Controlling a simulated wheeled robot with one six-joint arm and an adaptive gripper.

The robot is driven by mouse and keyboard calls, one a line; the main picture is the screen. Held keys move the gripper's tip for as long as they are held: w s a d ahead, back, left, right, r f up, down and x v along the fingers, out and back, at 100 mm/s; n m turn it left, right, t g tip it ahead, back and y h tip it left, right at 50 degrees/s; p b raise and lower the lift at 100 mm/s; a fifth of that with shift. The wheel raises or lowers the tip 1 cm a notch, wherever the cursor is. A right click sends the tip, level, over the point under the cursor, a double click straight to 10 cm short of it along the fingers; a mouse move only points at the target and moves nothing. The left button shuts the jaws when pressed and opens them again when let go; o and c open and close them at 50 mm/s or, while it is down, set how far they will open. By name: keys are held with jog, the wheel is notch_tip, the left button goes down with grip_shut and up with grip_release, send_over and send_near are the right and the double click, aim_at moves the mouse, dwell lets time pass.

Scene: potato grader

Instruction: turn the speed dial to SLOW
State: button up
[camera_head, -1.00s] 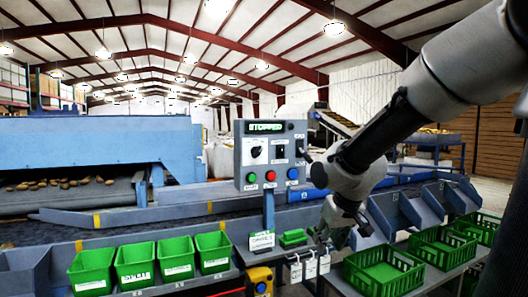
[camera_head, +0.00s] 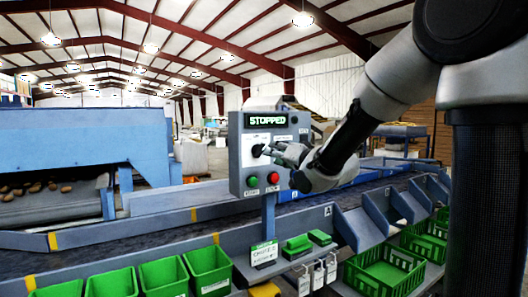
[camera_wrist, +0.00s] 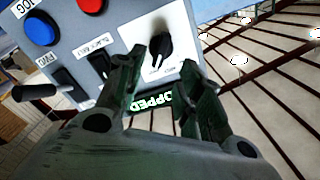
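The grey control panel (camera_head: 234,160) stands on a post, with a lit display (camera_head: 268,120) reading STOPPED. Its black speed dial (camera_head: 257,150) sits on a white plate below the display. In the wrist view the black dial (camera_wrist: 160,48) shows upside down on its white plate; I cannot read its setting. My gripper (camera_head: 273,150) is raised in front of the panel at the dial's height. In the wrist view my gripper (camera_wrist: 161,68) is open, its two fingers apart with the dial seen between and just beyond their tips. I cannot tell whether they touch it.
Green and red buttons (camera_head: 273,178) sit below the dial. The wrist view shows a blue button (camera_wrist: 40,30), a black switch (camera_wrist: 100,65) and a lever (camera_wrist: 35,92) beside it. Green bins (camera_head: 209,268) and a conveyor (camera_head: 120,235) lie below.

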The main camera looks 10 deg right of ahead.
aim_at(263, 150)
jog(key=x, duration=0.7)
jog(key=shift+w+a, duration=0.1)
jog(key=shift+w, duration=0.25)
jog(key=shift+c, duration=0.4)
grip_shut()
